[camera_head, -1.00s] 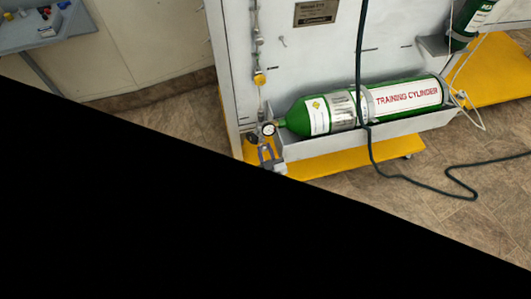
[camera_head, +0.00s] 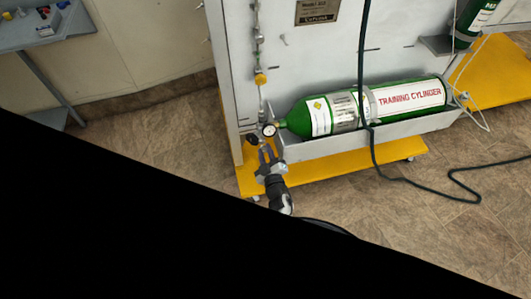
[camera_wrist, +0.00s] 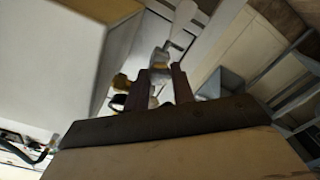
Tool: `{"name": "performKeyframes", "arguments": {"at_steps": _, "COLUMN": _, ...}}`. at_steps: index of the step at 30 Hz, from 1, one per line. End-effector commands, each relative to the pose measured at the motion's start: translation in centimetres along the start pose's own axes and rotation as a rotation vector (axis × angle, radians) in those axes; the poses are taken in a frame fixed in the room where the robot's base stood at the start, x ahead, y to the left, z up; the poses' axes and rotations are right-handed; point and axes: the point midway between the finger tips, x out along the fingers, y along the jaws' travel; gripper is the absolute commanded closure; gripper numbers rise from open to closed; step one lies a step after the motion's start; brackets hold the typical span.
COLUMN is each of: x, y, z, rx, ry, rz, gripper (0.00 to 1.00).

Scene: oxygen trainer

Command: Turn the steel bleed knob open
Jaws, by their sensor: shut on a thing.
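My gripper (camera_head: 265,156) is low at the left end of the green training cylinder (camera_head: 345,112), just below a round white-faced gauge (camera_head: 269,130). In the wrist view my gripper's two dark fingers (camera_wrist: 161,88) stand a little apart, closed on a small pale metal piece (camera_wrist: 157,90), which I take as the steel bleed knob. The fingers cover much of it, and its turn position cannot be read. In the head view the knob is too small and hidden by my gripper to make out.
A black knob (camera_head: 251,139) sits left of the gauge. A vertical line of fittings with a yellow part (camera_head: 261,78) runs up the pale panel (camera_head: 320,55). A dark hose (camera_head: 367,150) hangs to the tiled floor. A large black area covers the lower left.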

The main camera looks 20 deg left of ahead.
Motion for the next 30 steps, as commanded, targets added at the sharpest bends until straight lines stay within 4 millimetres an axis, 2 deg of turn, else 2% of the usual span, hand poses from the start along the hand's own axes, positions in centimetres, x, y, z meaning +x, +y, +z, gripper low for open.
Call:
{"name": "performKeyframes", "arguments": {"at_steps": 8, "x": 0.12, "y": 0.1, "z": -0.08, "rx": 0.0, "ry": 0.001, "rz": 0.002, "gripper": 0.98}}
{"name": "performKeyframes", "arguments": {"at_steps": 9, "x": 0.12, "y": 0.1, "z": -0.08, "rx": 0.001, "ry": 0.001, "rz": 0.002, "gripper": 0.7}}
{"name": "performKeyframes", "arguments": {"at_steps": 13, "x": 0.09, "y": 0.07, "z": -0.06, "rx": 0.001, "ry": 0.001, "rz": 0.001, "gripper": 0.54}}
{"name": "performKeyframes", "arguments": {"at_steps": 30, "x": 0.07, "y": -0.08, "z": -0.08, "rx": 0.002, "ry": 0.0, "rz": 0.001, "gripper": 0.54}}
